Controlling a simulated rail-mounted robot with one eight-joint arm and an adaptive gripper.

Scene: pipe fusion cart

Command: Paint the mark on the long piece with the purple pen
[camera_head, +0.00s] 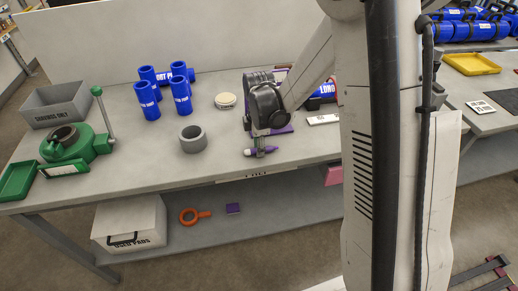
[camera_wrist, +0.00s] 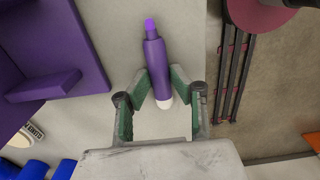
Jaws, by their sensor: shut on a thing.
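My gripper (camera_head: 260,146) is shut on the purple pen (camera_head: 249,152) near the front edge of the table. In the wrist view, the pen (camera_wrist: 154,58) lies between my two green-padded fingertips (camera_wrist: 159,88), its violet tip pointing away from my palm and its pale end towards it. A blue long piece (camera_head: 327,90) with white lettering is at the back right of the table. My arm hides part of it, and I cannot see the mark.
A purple fixture (camera_head: 284,130) stands beside my gripper and fills the wrist view's left side (camera_wrist: 78,42). Several blue short pipes (camera_head: 181,97), a grey ring (camera_head: 193,139) and a round pad tin (camera_head: 225,100) stand to the left. A green clamp tool (camera_head: 75,143) is at far left.

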